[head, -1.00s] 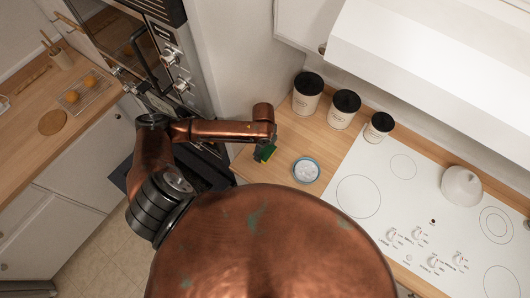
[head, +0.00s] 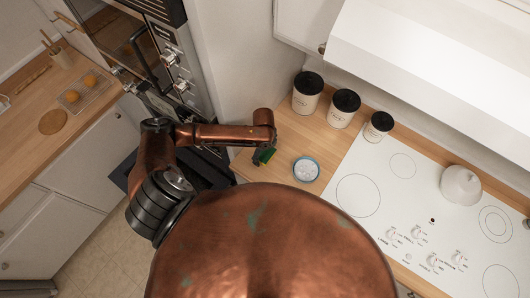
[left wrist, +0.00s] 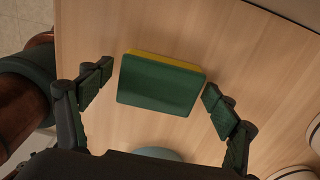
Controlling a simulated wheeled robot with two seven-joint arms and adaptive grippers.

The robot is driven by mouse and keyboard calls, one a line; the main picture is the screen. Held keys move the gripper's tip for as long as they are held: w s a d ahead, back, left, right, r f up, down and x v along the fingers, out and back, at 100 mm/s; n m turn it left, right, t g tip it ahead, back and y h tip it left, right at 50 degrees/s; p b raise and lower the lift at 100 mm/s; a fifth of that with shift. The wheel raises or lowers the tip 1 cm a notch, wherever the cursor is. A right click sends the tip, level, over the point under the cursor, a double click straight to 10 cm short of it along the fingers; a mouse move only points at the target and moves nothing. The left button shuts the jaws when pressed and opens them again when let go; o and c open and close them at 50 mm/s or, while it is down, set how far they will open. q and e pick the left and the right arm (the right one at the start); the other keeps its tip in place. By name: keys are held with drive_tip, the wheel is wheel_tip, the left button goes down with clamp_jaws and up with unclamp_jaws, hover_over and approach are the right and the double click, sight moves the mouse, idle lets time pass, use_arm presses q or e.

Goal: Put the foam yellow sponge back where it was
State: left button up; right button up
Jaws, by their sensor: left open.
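The sponge (left wrist: 160,85), with a green face and a yellow layer along its far edge, is over the wooden counter in the left wrist view. Whether it rests on the counter is hard to tell. In the head view the sponge (head: 264,156) is small and partly hidden under my left wrist. My left gripper (left wrist: 158,79) is open, with one finger on each side of the sponge. Small gaps show between the fingers and the sponge. My right gripper is not in view.
A blue-rimmed white bowl (head: 306,170) stands just right of the sponge. Lidded canisters (head: 342,108) line the wall behind. A white cooktop (head: 400,190) lies to the right, with a white domed object (head: 461,185) on it. The oven (head: 165,70) is left of the counter.

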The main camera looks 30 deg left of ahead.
use_arm(q)
drive_tip(key=shift+r, duration=0.15)
drive_tip(key=shift+r+p, duration=0.3)
drive_tip(key=shift+p, duration=0.05)
wheel_tip(320, 180, up, 6)
drive_tip(key=p, duration=0.5)
drive_tip(key=shift+f+p, duration=0.15)
drive_tip(key=shift+p, duration=0.15)
drive_tip(key=shift+a+r, duration=0.15)
drive_tip(key=shift+r, duration=2.7)
